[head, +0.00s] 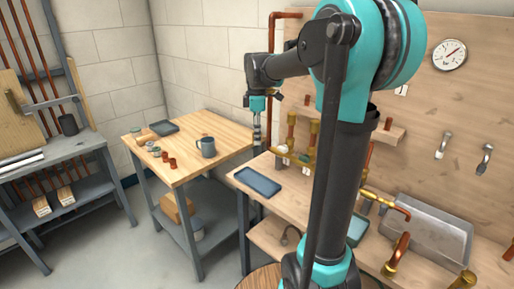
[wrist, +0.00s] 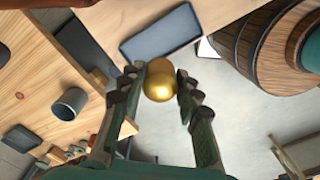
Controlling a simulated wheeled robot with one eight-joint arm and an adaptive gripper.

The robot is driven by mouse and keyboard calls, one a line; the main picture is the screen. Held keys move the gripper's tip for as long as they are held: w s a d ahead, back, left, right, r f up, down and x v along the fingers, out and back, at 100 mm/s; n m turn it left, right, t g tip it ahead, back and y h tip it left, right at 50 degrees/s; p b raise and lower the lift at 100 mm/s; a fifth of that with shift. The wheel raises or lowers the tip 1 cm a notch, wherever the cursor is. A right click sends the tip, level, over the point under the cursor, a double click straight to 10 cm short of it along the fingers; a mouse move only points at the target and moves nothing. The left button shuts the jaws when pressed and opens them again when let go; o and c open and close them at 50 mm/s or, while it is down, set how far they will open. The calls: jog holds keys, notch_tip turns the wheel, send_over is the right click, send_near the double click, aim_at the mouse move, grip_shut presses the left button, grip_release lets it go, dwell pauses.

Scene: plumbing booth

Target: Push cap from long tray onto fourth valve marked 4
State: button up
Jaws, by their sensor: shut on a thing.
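In the wrist view a shiny gold cap (wrist: 158,85) sits between the fingertips of my gripper (wrist: 160,88), which is shut on it. In the head view my gripper (head: 257,132) points down beside the bench's left end, left of the brass valve row; the cap cannot be made out there. A long dark tray (head: 257,182) lies on the bench and looks empty; it also shows in the wrist view (wrist: 162,35). Brass valves (head: 291,128) stand upright on a brass manifold (head: 296,153). My arm hides part of the row, and I cannot tell which valve is marked 4.
A side table (head: 190,172) at left holds a grey mug (head: 206,147), a small tray (head: 164,128) and several small fittings. A metal sink (head: 430,225), brass taps and a teal tray (head: 357,230) are at right. A copper pipe (head: 285,16) rises behind my gripper.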

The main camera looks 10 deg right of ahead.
jog(key=shift+r, duration=2.9)
jog(key=shift+f, duration=0.1)
